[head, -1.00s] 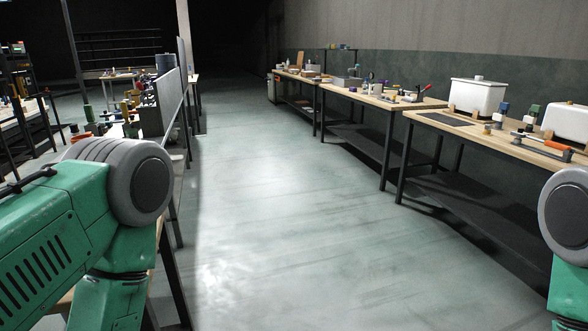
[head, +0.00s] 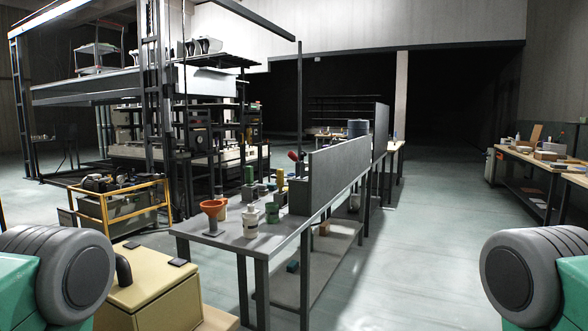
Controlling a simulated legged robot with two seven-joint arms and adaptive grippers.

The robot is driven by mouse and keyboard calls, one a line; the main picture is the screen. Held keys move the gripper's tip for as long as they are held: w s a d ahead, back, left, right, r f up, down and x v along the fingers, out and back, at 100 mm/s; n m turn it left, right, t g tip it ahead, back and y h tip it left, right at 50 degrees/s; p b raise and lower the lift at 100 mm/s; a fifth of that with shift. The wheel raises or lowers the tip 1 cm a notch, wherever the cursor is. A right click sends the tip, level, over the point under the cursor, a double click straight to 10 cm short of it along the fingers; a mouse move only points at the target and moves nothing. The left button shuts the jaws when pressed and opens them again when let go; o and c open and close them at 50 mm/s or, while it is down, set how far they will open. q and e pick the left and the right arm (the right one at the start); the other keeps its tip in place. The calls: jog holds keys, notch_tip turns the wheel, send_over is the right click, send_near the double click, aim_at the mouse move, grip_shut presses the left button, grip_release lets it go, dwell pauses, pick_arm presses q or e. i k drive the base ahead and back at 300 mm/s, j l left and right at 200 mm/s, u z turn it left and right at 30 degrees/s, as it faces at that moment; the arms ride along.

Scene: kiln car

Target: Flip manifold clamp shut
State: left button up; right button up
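I cannot make out the manifold clamp for certain in the head view. A small part with a red end (head: 293,156) rises beside the near end of the grey panel on the middle workbench (head: 195,234); it is too small to tell whether it is a clamp handle. Only the green and grey upper parts of my two arms show, at the lower left and lower right edges. Neither gripper is in the picture.
On the middle workbench stand an orange funnel (head: 212,207), a white bottle (head: 250,222) and a grey upright panel (head: 338,165). A beige cabinet (head: 150,295) stands close in front. A yellow-railed cart (head: 120,203) is left. The aisle floor (head: 420,235) is clear.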

aim_at(293, 156)
jog(key=i+l+u, duration=0.1)
jog(key=l, duration=0.2)
jog(key=i+l, duration=0.1)
jog(key=l, duration=0.2)
jog(key=i+z, duration=0.25)
jog(key=i, duration=0.3)
jog(key=i+z, duration=0.3)
jog(key=i, duration=0.25)
